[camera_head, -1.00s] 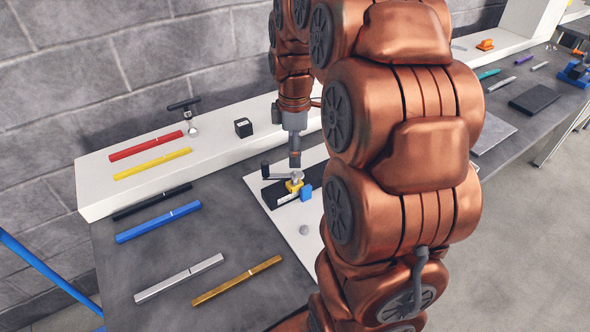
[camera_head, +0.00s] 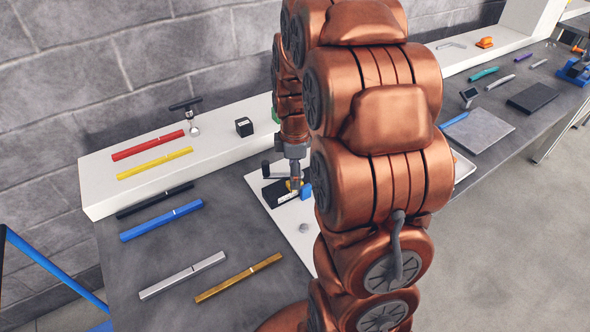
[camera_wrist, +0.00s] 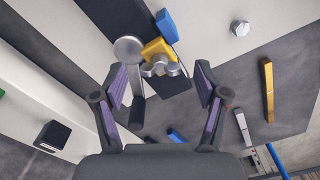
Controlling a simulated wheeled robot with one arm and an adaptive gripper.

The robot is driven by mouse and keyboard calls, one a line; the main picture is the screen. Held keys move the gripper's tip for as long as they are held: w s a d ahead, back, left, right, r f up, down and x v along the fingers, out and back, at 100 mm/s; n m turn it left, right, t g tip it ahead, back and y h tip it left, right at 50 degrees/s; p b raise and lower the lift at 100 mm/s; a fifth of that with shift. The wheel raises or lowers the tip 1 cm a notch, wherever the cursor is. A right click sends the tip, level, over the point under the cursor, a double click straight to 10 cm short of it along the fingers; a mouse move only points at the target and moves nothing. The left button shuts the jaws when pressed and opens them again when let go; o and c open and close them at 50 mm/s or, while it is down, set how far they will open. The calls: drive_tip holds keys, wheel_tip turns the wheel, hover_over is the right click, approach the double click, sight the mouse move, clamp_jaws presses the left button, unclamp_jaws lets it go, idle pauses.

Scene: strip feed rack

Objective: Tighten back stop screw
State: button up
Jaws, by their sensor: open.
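A dark fixture (camera_head: 275,194) lies on a white board (camera_head: 299,240). It carries a yellow block, seen in the wrist view (camera_wrist: 158,48), and a blue block (camera_wrist: 166,26). A silver lobed knob (camera_wrist: 160,68), likely the back stop screw, sits at the yellow block. Beside it is a crank with a round silver hub (camera_wrist: 128,49) and a dark handle (camera_wrist: 138,110). My gripper (camera_wrist: 160,84) is open and empty above the fixture, its fingers on either side of the knob and crank in the picture. In the head view my gripper (camera_head: 294,182) hides much of the knob.
A white shelf (camera_head: 99,190) along the wall holds red (camera_head: 148,145) and yellow (camera_head: 154,163) strips and a small black box (camera_head: 244,127). Several other strips lie on the grey table. A silver hex piece (camera_wrist: 240,28) is on the board. My arm hides the board's right side.

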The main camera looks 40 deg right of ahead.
drive_tip(key=c, duration=1.2)
drive_tip(key=shift+o, duration=0.2)
